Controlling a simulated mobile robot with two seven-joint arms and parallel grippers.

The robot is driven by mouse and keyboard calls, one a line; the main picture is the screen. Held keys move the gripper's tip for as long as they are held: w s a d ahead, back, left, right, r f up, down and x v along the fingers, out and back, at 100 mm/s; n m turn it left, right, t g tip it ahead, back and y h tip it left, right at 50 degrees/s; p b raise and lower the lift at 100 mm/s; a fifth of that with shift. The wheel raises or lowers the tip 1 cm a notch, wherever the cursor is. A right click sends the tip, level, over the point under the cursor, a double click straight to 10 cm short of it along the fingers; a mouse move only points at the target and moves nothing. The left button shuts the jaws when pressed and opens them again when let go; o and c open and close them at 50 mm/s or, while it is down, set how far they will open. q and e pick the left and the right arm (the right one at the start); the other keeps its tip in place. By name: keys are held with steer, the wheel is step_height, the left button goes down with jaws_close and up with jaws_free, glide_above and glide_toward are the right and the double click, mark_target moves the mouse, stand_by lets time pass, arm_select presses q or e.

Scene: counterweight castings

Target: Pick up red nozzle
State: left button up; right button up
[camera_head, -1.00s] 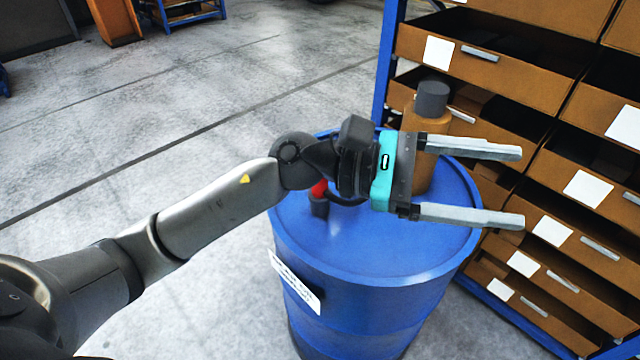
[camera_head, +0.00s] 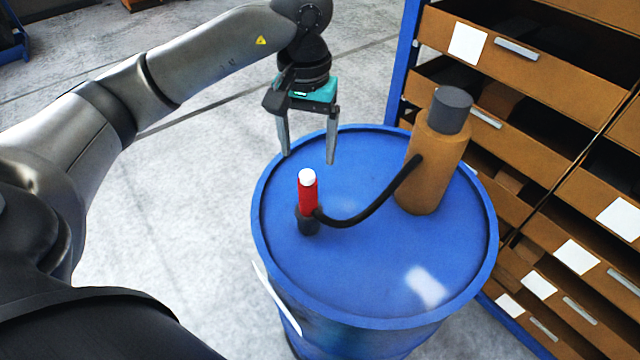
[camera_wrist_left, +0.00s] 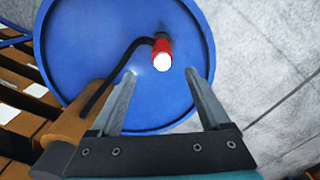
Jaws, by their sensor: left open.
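The red nozzle (camera_head: 308,193) has a white tip and stands upright in a dark holder (camera_head: 308,221) on top of the blue drum (camera_head: 370,300). A black hose (camera_head: 372,212) joins it to a brown bottle (camera_head: 436,165) with a grey cap. My left gripper (camera_head: 308,160) is open and empty, pointing down above the drum's far left edge, beyond and above the nozzle. In the left wrist view the nozzle (camera_wrist_left: 162,52) shows ahead of the fingertips (camera_wrist_left: 162,76), roughly between their lines, apart from both fingers. My right gripper is not in view.
A shelf rack with brown drawers (camera_head: 505,80) and a blue post (camera_head: 402,70) stands close behind the drum on the right. The tall bottle stands on the drum's right side. The grey floor (camera_head: 190,190) left of the drum is clear.

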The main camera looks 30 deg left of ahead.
arm_select(q)
glide_above(308, 198)
steer(key=f, duration=0.4)
steer(key=shift+w+a+f, duration=0.25)
steer(key=shift+w+f, duration=0.15)
step_height(308, 198, down, 5)
steer(key=shift+w+r+p, duration=0.1)
steer(key=shift+r+p, duration=0.05)
steer(key=shift+p, duration=0.35)
steer(key=shift+f, duration=0.2)
steer(key=f, duration=0.2)
steer(key=f+p, duration=0.1)
steer(key=f, duration=0.1)
steer(key=shift+w+a+f, duration=0.1)
steer(key=shift+w+a, duration=0.1)
steer(key=shift+w, duration=0.05)
steer(key=shift+f, duration=0.4)
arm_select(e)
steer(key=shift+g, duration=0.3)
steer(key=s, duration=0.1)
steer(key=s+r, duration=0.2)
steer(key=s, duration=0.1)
arm_select(q)
steer(key=shift+w+r, duration=0.1)
steer(key=c, duration=1.2)
